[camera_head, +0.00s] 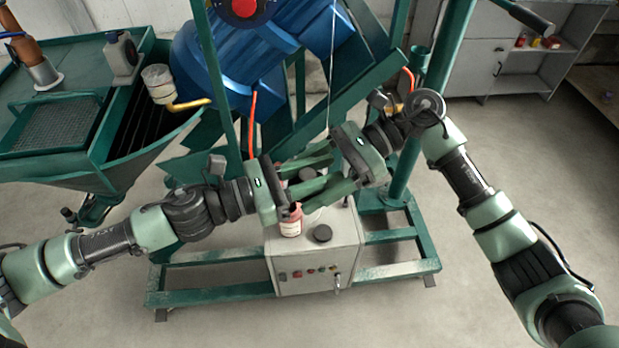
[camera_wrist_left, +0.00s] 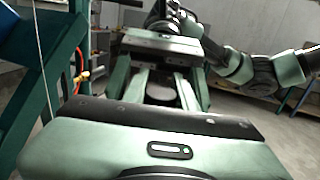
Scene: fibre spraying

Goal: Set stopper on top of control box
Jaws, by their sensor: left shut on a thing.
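The control box (camera_head: 313,258) is a light grey cabinet with coloured buttons on its front, standing on the green frame. My left gripper (camera_head: 322,175) is above it, shut on a dark round piece (camera_head: 308,174) that looks like the stopper. In the left wrist view this dark disc (camera_wrist_left: 160,92) shows between the fingers. My right gripper (camera_head: 294,186) reaches in from the right. Its fingers overlap those of the left, so I cannot tell whether it is open or shut. A black round disc (camera_head: 322,233) lies on top of the box.
The green frame (camera_head: 210,291) surrounds the box. A blue machine (camera_head: 230,75) stands behind. The box top's front right is clear.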

